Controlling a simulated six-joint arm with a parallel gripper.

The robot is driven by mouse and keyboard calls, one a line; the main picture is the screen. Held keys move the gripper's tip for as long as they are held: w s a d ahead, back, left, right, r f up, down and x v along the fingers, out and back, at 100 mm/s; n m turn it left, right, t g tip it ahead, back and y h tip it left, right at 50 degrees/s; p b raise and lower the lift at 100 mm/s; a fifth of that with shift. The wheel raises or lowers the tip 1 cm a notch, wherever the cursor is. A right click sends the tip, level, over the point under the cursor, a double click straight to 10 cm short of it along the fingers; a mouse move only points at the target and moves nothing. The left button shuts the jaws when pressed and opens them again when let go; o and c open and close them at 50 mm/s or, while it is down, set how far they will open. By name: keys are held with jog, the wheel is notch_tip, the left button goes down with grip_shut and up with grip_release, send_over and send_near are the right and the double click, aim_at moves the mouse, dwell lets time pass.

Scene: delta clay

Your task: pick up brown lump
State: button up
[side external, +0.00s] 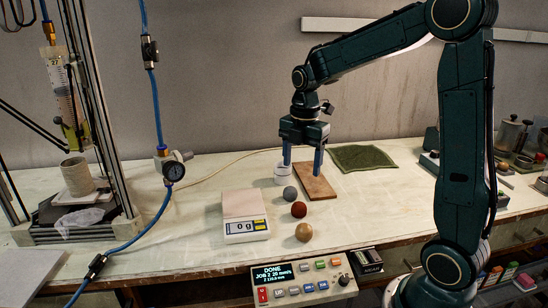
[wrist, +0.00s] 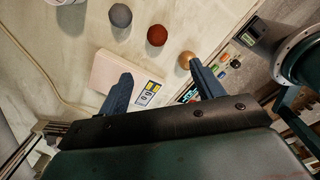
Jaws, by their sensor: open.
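Three round clay lumps lie in a row on the pale work table. They are a grey lump (side external: 290,194), a reddish-brown lump (side external: 298,209) in the middle and a tan lump (side external: 304,232) nearest the front. The wrist view also shows the grey (wrist: 120,15), reddish-brown (wrist: 157,35) and tan (wrist: 186,60) lumps. My gripper (side external: 303,163) points down with its fingers apart and nothing between them. It hangs behind the lumps, around the wooden board. In the wrist view, my gripper's fingers (wrist: 160,72) spread wide, with the right fingertip overlapping the view near the tan lump.
A scale (side external: 246,228) reading 0 g stands left of the lumps. A white cup (side external: 282,175) and the wooden board (side external: 316,188) are behind them, with a green cloth (side external: 361,158) farther right. A control box (side external: 303,283) is at the front edge. A frame with a syringe stands left.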

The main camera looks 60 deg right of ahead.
aim_at(299, 203)
jog(key=shift+w+d+f+n, duration=0.4)
jog(key=shift+d+f+n, duration=0.1)
jog(key=shift+f+n, duration=0.1)
jog(key=shift+f, duration=4.3)
jog(key=shift+f, duration=0.1)
jog(key=shift+d+f, duration=0.1)
jog(key=shift+f, duration=2.35)
jog(key=c, duration=1.1)
